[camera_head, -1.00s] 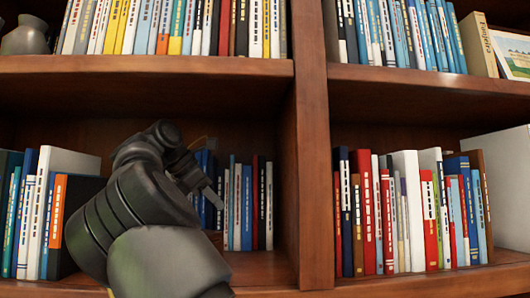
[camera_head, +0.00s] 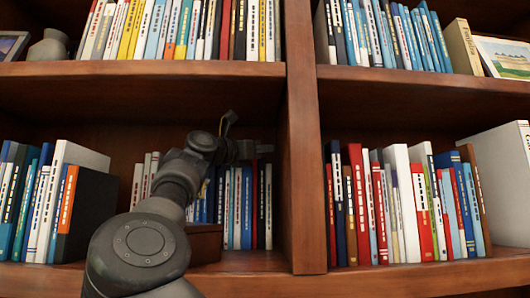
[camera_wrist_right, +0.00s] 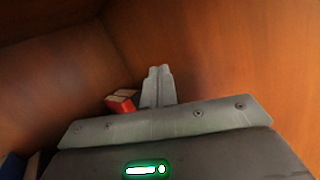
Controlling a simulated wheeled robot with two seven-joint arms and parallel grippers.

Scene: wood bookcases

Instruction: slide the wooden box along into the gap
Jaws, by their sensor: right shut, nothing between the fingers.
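The wooden box (camera_head: 206,243) is a brown block low on the lower left shelf, partly hidden behind my right arm. Its right side stands close to the row of thin books (camera_head: 246,208); I cannot tell whether they touch. My right gripper (camera_head: 262,149) is above and to the right of the box, at about the books' top edges, pointing right toward the upright divider. In the right wrist view, its fingers (camera_wrist_right: 158,86) are shut together and empty, with a red book (camera_wrist_right: 121,104) beside them. My left gripper is not in view.
The upright divider (camera_head: 306,160) closes the compartment on the right. Dark and orange books (camera_head: 88,210) stand at its left, with pale books (camera_head: 147,170) farther back. The shelf above (camera_head: 140,69) limits height. The right compartment holds more books (camera_head: 400,200).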

